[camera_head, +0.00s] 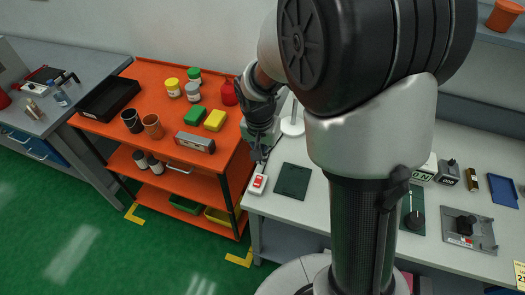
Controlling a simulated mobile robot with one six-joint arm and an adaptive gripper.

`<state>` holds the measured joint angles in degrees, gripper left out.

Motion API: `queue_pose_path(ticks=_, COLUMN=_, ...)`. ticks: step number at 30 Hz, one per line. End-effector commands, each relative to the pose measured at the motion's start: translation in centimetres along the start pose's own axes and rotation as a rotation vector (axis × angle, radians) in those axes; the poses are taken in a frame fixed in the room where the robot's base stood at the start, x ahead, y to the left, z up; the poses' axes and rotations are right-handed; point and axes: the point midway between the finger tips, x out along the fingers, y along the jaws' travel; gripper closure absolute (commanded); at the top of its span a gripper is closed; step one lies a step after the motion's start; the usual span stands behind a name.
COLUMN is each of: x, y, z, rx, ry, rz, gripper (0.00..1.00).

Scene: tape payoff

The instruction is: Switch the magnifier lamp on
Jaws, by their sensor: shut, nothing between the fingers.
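A small white switch box (256,190) with a red rocker (259,181) lies at the left front corner of the pale bench. My gripper (261,163) points down just above and behind the box, its fingers shut and empty. I cannot tell whether the fingertips touch the box. A white round base with a thin stem (292,127), seemingly the magnifier lamp's stand, is on the bench behind. My arm hides the lamp's upper part, so I cannot tell whether it is lit.
A dark green mat (293,181) lies right of the switch box. An orange cart (112,128) with jars, cups, sponges and a black tray stands to the left. Several fixtures, including a grey one (468,232), occupy the bench's right side. My arm blocks the middle.

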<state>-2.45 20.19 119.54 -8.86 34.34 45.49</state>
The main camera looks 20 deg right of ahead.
Motion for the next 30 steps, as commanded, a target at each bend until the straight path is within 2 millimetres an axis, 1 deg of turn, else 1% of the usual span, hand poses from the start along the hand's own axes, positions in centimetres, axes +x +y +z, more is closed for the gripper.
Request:
queue_pose_path(ticks=1, x=1.6, y=0.1, z=0.1, rx=0.000, ry=-0.003, rz=0.003, gripper=1.00)
queue_pose_path(ticks=3, x=3.1, y=0.1, z=0.1, rx=0.000, ry=-0.003, rz=0.002, gripper=1.00)
queue_pose_path(ticks=9, x=6.9, y=0.1, z=0.1, rx=0.001, ry=-0.002, rz=0.001, gripper=1.00)
queue_pose_path(ticks=12, x=8.2, y=0.1, z=0.1, rx=0.001, ry=-0.001, rz=0.001, gripper=1.00)
queue_pose_path(ticks=15, x=9.0, y=0.0, z=0.0, rx=0.001, ry=-0.001, rz=0.000, gripper=1.00)
queue_pose_path(ticks=18, x=9.4, y=0.0, z=0.0, rx=0.001, ry=0.000, rz=0.000, gripper=1.00)
queue_pose_path(ticks=30, x=9.6, y=0.0, z=-0.1, rx=0.001, ry=0.000, rz=-0.001, gripper=1.00)
